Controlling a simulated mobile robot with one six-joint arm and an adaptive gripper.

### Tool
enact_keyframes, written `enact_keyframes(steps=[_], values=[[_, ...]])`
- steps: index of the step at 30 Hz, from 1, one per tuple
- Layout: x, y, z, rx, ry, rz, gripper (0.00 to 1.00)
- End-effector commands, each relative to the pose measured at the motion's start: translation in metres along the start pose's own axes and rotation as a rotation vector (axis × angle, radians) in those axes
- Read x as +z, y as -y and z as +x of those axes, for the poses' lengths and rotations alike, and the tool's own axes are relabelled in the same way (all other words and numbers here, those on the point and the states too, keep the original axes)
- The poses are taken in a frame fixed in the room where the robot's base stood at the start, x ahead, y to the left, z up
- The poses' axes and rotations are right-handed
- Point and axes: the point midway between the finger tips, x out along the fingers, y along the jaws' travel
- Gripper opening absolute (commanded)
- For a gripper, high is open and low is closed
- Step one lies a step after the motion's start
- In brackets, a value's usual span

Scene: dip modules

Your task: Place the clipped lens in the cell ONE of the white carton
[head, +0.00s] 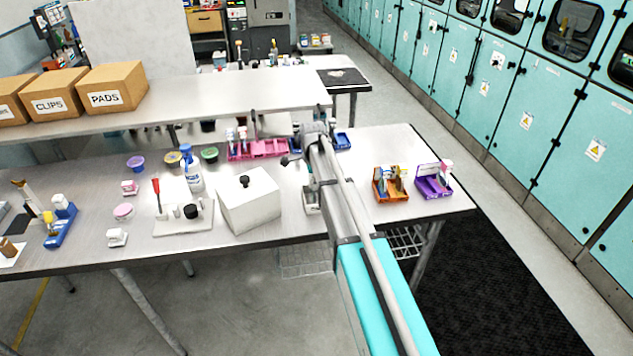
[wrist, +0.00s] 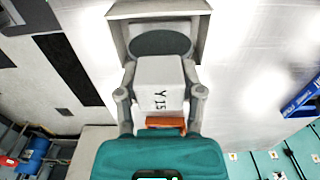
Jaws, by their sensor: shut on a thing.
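In the wrist view my gripper (wrist: 159,78) is shut on the clipped lens, a white block (wrist: 158,92) marked with what looks like "Y 15". A dark grey oval (wrist: 160,43) shows just beyond the block; I cannot tell whether it is part of the held piece. An orange piece (wrist: 165,123) shows between the fingers near the palm. The white carton's pale rim (wrist: 158,8) frames the oval, and the held piece is in front of or over it.
A large white box (head: 249,203) with a black knob stands left of the carton. An orange bin (head: 390,184) and a purple bin (head: 433,182) stand to the right. A pink divided tray (head: 263,149) lies behind. The table (head: 385,150) is bare at its right back.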

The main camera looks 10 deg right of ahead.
Motion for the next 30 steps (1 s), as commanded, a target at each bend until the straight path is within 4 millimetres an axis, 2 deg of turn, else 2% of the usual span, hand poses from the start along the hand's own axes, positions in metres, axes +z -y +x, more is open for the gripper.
enact_keyframes(steps=[1,2,7,22,30], values=[[0.000,0.000,0.003,0.000,0.000,0.000,0.00],[0.000,0.000,0.002,0.000,0.000,0.000,0.53],[0.000,0.000,0.001,0.000,0.000,0.000,0.84],[0.000,0.000,-0.001,0.000,0.000,0.000,0.84],[0.000,0.000,-0.013,0.000,0.000,0.001,0.84]])
